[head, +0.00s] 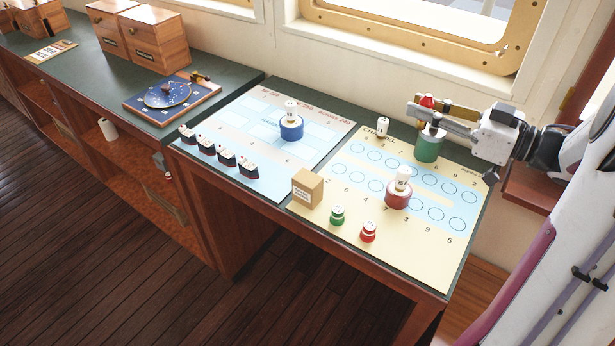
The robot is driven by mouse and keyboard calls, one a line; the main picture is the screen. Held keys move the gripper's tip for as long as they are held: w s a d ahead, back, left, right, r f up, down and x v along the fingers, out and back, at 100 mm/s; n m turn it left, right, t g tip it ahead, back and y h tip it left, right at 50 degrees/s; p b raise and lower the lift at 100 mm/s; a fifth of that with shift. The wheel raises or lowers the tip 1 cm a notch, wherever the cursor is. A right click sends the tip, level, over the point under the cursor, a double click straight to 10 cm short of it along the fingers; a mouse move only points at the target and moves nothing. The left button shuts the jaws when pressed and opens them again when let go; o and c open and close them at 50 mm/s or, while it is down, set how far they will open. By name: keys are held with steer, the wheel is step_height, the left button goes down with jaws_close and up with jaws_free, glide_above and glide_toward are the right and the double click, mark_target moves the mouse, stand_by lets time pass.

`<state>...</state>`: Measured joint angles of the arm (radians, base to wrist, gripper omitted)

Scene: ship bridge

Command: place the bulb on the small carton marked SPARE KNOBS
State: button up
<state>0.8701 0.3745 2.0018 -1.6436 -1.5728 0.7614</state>
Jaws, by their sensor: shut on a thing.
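The small tan carton (306,188) stands upright near the front edge, where the two charts meet. Its label is too small to read, and its top is bare. My gripper (428,113) is at the back right, above and close to a green cylinder (428,148), well to the right of the carton. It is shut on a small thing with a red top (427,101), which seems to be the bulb. The fingers hide most of it. I cannot tell whether it touches the green cylinder.
A red pot (398,196) and a blue pot (291,128) carry white tops. A small white piece (383,127) stands near the wall. Green (337,215) and red (368,231) knobs sit right of the carton. Several model ships (227,160) line the left chart.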

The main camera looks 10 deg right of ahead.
steer(key=w+a+n+g+y, duration=0.2)
steer(key=w+a, duration=0.1)
steer(key=a, duration=0.8)
steer(key=w+a+n+g+y, duration=0.1)
steer(key=w+a+n+g, duration=0.1)
steer(key=a, duration=0.9)
steer(key=f, duration=0.5)
steer(key=shift+d, duration=0.2)
steer(key=shift+f, duration=0.1)
glide_above(308, 178)
steer(key=shift+f, duration=3.05)
steer(key=shift+f, duration=0.1)
steer(key=shift+f, duration=1.75)
steer(key=shift+f, duration=0.15)
